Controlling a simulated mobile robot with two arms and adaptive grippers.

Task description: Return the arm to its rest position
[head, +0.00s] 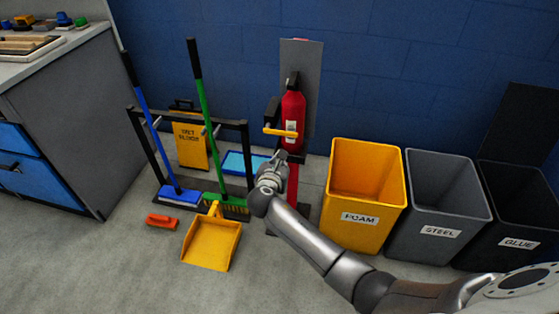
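My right arm comes in from the lower right and reaches toward the middle of the head view. Its gripper (279,154) is in front of the red fire extinguisher (293,118) and just below a yellow bar (280,132). I cannot tell whether the gripper touches the bar. The fingers are small and seen from behind, so their opening is unclear. My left gripper is not in view.
A yellow FOAM bin (361,217), grey STEEL bin (437,232) and black GLUE bin (520,242) stand right of the arm. A yellow dustpan (211,243), orange-red brush (162,221) and broom rack (246,150) are left. Open floor lies in front. A workbench (75,110) stands at far left.

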